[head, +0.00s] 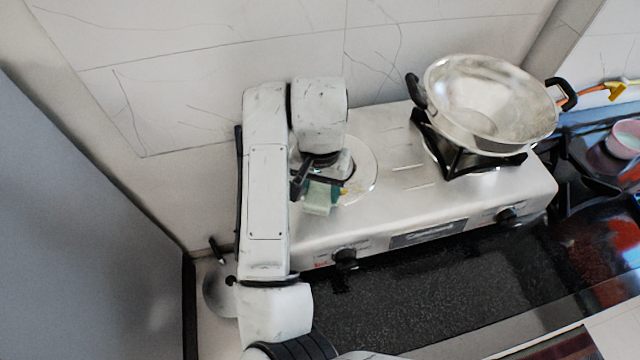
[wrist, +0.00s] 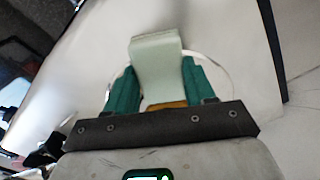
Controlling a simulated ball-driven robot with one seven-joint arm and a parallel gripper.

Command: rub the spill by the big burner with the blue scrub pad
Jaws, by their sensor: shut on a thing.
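My gripper (head: 320,190) is over the left burner (head: 366,172) of the steel stove. Its teal fingers, also in the wrist view (wrist: 157,72), are shut on a pale green pad (head: 317,205). The pad looks pale green rather than blue; it juts out beyond the fingertips in the wrist view (wrist: 157,55). A brownish-yellow strip (wrist: 166,104) shows between the fingers near their base. A small yellowish patch (head: 344,189) lies beside the pad in the head view; I cannot tell if it is the spill. Whether the pad touches the stove is unclear.
A large steel wok (head: 490,105) with black handles stands on the right burner's black support (head: 455,157). Stove knobs (head: 345,259) line the front edge. The steel top between the burners (head: 400,180) is bare. A tiled wall (head: 190,60) rises behind.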

